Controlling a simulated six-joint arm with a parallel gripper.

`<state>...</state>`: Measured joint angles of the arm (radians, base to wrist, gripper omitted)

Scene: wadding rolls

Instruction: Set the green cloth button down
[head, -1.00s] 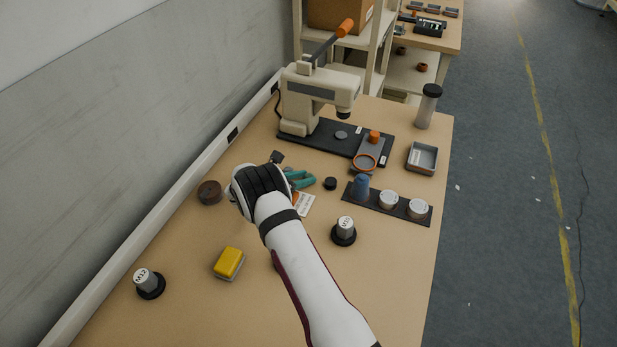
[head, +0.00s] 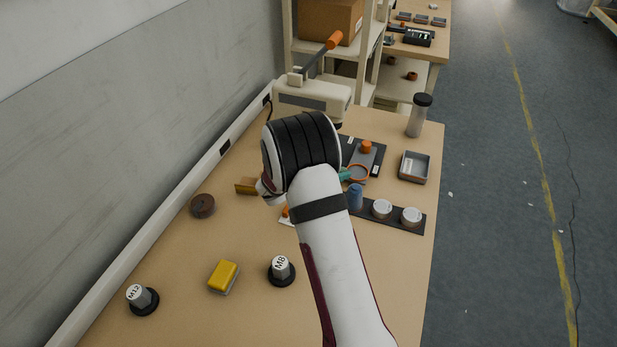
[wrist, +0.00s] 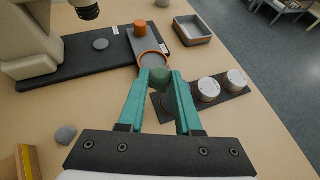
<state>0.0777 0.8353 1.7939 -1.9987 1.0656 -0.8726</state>
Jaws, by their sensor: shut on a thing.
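The green cloth button (wrist: 160,79) is a small dark green dome between my fingertips in the wrist view. My gripper (wrist: 160,84) has teal fingers and is shut on it. In that view the button overlaps the near side of the orange-rimmed ring (wrist: 152,58) on the grey plate; I cannot tell how high above the bench it is. In the head view my arm hides the button, and only a bit of a teal finger (head: 345,175) shows.
A grey tray (head: 415,167) stands behind. A beige press (head: 310,96) stands at the back. A yellow block (head: 223,276) and labelled posts (head: 281,270) stand nearer.

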